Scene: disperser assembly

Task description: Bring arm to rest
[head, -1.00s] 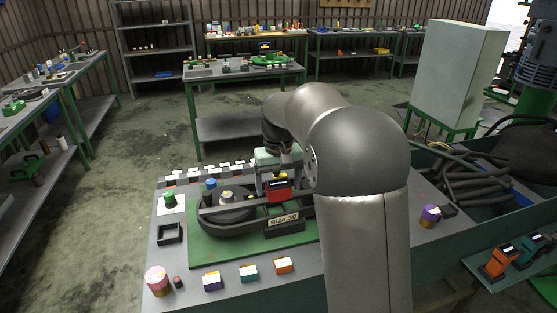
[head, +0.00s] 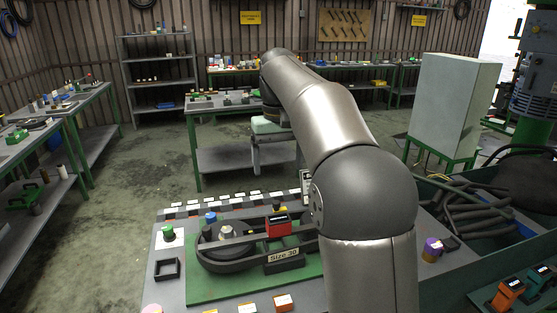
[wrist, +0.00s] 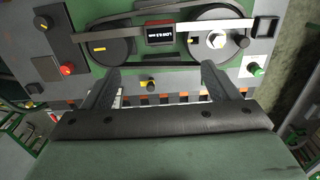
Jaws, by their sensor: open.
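My gripper shows in the wrist view (wrist: 160,82) with its two dark fingers spread wide and nothing between them. In the head view my arm reaches up and away over the bench, and the gripper body (head: 270,145) hangs beyond the bench's far edge; its fingertips are hard to make out there. The disperser assembly (head: 225,258) sits on a green plate on the bench, with a "Size 30" label. A red-and-black device (head: 279,225) rests on it. The assembly also shows in the wrist view (wrist: 100,45), apart from the fingers.
The bench (head: 150,285) also holds a black square frame (head: 167,269), a green knob (head: 168,232) and a purple-and-orange part (head: 433,249). A bin of dark hoses (head: 460,190) and a pale cabinet (head: 453,100) stand at right.

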